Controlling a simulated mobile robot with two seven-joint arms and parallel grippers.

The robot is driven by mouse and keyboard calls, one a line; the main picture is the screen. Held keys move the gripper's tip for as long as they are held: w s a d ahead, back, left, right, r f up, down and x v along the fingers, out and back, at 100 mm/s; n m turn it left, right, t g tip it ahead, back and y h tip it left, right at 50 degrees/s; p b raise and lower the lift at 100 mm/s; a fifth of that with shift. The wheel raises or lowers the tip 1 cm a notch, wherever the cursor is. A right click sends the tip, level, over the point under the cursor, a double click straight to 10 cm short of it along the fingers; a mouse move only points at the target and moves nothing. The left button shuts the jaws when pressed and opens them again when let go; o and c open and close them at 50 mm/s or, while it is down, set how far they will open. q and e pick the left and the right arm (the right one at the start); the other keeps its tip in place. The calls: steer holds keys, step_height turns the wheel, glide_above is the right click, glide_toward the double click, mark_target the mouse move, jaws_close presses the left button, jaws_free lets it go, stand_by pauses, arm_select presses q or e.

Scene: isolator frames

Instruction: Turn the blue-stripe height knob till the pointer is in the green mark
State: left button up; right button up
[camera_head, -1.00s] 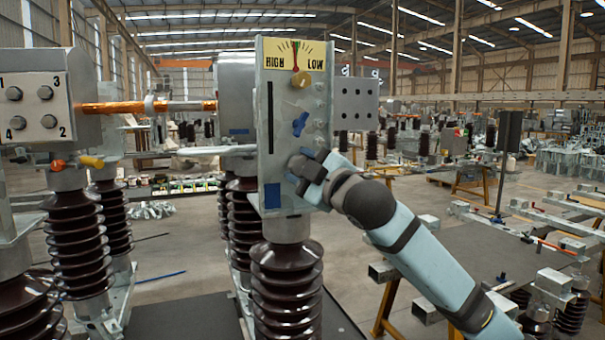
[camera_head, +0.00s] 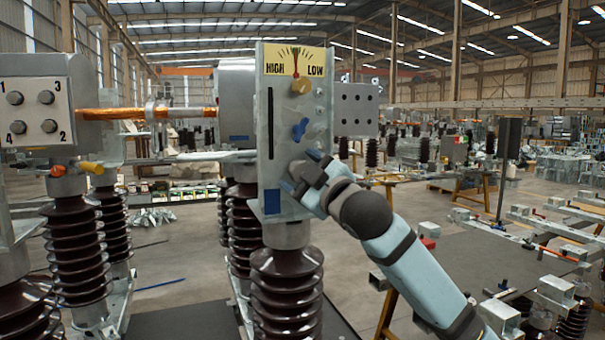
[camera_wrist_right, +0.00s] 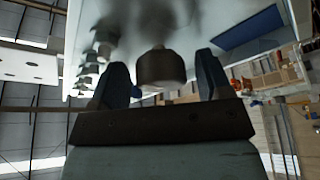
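A grey panel (camera_head: 264,170) carries a yellow HIGH–LOW dial (camera_head: 294,62) at its top. The dial's thin red pointer (camera_head: 295,60) stands near the middle; no green shows clearly beside it. Below are a brass-coloured knob (camera_head: 301,87) and a blue knob (camera_head: 300,128). My right gripper (camera_head: 300,171) is at the panel's lower part, fingers spread. In the right wrist view, a dark round knob (camera_wrist_right: 160,70) sits between the two fingers, with gaps on both sides. I cannot tell whether it bears a blue stripe. My left gripper is not in view.
A blue rectangle (camera_head: 272,201) marks the panel's lower left; a blue patch (camera_wrist_right: 250,28) also shows in the right wrist view. A brown ribbed insulator (camera_head: 287,290) supports the panel. A box with numbered bolts (camera_head: 33,100) and a copper rod (camera_head: 140,113) stand left.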

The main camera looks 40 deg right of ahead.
arm_select(q)
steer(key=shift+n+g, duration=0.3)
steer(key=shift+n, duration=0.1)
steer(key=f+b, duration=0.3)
steer(key=b, duration=0.2)
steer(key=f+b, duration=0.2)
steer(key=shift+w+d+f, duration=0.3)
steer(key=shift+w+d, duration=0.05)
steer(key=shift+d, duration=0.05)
arm_select(e)
steer(key=v, duration=1.4)
steer(key=shift+w, duration=0.1)
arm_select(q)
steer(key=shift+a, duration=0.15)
